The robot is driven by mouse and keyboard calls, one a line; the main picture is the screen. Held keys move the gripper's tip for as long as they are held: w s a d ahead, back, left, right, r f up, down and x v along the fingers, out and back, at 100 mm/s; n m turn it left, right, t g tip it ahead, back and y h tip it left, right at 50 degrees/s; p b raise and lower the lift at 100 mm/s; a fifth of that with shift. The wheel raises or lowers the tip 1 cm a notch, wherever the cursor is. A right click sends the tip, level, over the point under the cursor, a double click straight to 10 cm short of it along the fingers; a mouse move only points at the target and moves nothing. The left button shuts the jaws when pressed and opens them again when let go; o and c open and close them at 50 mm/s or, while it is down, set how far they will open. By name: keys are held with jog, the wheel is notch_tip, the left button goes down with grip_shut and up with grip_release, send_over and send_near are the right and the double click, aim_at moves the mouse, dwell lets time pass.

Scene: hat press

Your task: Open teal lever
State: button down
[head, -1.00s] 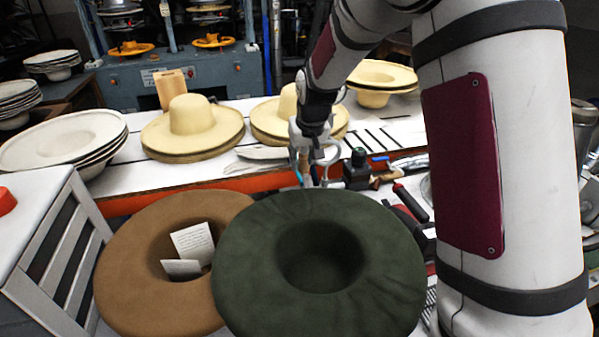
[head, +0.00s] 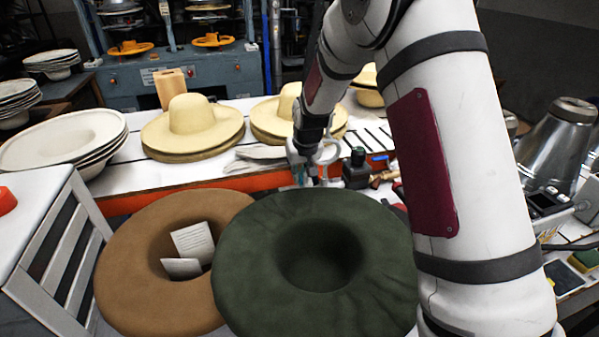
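My gripper (head: 308,178) is in the head view, pointing down behind the green hat's far brim, over the gap by the white table's orange-red front edge. Its fingertips are small and partly hidden by the brim, so I cannot tell whether it is open or shut. A small teal patch (head: 298,173) shows at the gripper's tip. I cannot tell whether it is the teal lever or part of the gripper. No other clear teal lever stands out.
A green hat (head: 235,270) and a brown hat (head: 125,260) holding papers fill the front. Straw hats (head: 192,115) stand on the white table (head: 175,182). A black device (head: 356,170) is right of my gripper. A blue-grey press (head: 200,75) stands behind.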

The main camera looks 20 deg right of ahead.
jog(key=shift+w+r, duration=0.1)
jog(key=shift+r, duration=0.05)
jog(key=g+b, duration=0.1)
jog(key=w+r+g+b, duration=0.1)
jog(key=b, duration=0.1)
jog(key=r+g+b, duration=0.1)
jog(key=g, duration=0.1)
jog(key=shift+w+r, duration=0.1)
jog(key=shift+w, duration=0.15)
jog(key=shift+w+r+g+b, duration=0.3)
jog(key=shift+r+g+b, duration=0.25)
jog(key=shift+g+b, duration=0.45)
jog(key=shift+r, duration=0.1)
jog(key=c, duration=1.7)
grip_release()
jog(key=r, duration=0.4)
jog(key=w+r, duration=0.1)
jog(key=r, duration=0.7)
jog(key=shift+w, duration=0.3)
